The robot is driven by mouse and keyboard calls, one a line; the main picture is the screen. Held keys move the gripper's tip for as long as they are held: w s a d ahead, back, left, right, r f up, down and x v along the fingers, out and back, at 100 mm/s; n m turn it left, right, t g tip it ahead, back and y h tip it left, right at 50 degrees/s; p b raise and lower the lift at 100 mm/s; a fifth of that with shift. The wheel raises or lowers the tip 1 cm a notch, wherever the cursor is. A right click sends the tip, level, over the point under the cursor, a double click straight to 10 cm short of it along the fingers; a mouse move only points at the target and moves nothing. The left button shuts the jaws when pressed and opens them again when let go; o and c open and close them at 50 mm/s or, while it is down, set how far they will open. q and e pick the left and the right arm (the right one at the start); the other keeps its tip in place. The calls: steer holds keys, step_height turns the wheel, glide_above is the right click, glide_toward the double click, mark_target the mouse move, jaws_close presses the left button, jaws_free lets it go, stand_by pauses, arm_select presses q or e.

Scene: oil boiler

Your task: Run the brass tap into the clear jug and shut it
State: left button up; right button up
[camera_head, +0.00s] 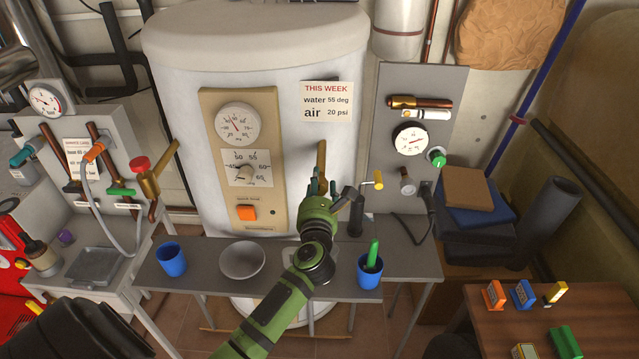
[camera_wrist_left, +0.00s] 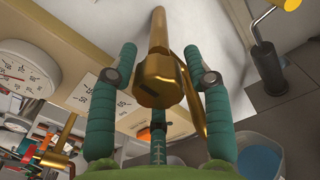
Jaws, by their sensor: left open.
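The brass tap (camera_head: 321,158) stands on the front of the white boiler, right of the gauge panel. Its long handle points up and its lower part is hidden behind my left gripper (camera_head: 319,187). In the left wrist view the tap (camera_wrist_left: 156,82) shows between the spread teal fingers of my left gripper (camera_wrist_left: 160,85), which is open. I cannot tell whether a finger touches it. I cannot make out the clear jug with certainty; my left arm covers the middle of the shelf below the tap. My right gripper is not in view.
The grey shelf (camera_head: 205,283) holds a blue cup (camera_head: 171,260), a pale bowl (camera_head: 242,260) and a blue cup with a green handle in it (camera_head: 370,270). A small yellow-handled crank (camera_head: 378,180) stands right of the tap. A red-knobbed brass valve (camera_head: 147,180) is at left.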

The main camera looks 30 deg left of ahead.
arm_select(q)
steer(key=v, duration=1.1)
steer(key=shift+s, duration=0.1)
steer(key=s+d+f+m+g+h+b, duration=0.1)
steer(key=s+d+f+m+h, duration=0.2)
steer(key=f+m, duration=0.65)
steer(key=s+d+f+m+h, duration=0.1)
steer(key=d+f+m+h, duration=0.25)
steer(key=f+m, duration=0.6)
steer(key=s+d+f+m+g+h+b, duration=0.15)
steer(key=d+f+m+h, duration=0.35)
steer(key=f, duration=0.8)
steer(key=s+f+m+g, duration=0.5)
steer(key=s+f+m, duration=0.4)
steer(key=s+f, duration=0.5)
steer(key=s+a+f+m+g+y, duration=0.1)
steer(key=s+a+f+m+g, duration=0.1)
steer(key=s, duration=0.8)
steer(key=s+a+f+m+g+y, duration=0.1)
steer(key=s+f+m+g, duration=0.3)
steer(key=s, duration=0.6)
step_height(320, 180, down, 4)
steer(key=a+m, duration=0.1)
steer(key=m, duration=0.1)
steer(key=shift+s+m+g+b, duration=0.2)
steer(key=shift+m+g+b, duration=0.15)
steer(key=shift+m+b, duration=0.05)
